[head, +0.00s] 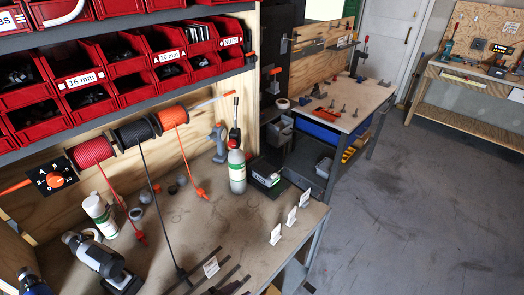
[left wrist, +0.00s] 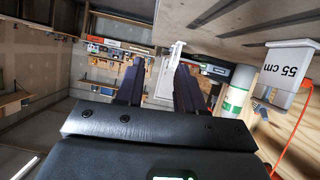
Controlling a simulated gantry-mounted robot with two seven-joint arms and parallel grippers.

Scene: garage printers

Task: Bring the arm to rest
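My left gripper (left wrist: 156,68) shows in the left wrist view as two dark fingers set apart. It is open, with nothing between the fingertips. A white bottle with a green label (left wrist: 237,90) and a white holder or card marked 55 cm (left wrist: 288,67) lie to the right of the fingers, apart from them. In the head view I cannot make out the left fingers clearly. My right gripper shows in neither view.
Floor (head: 400,210) at the right is clear.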

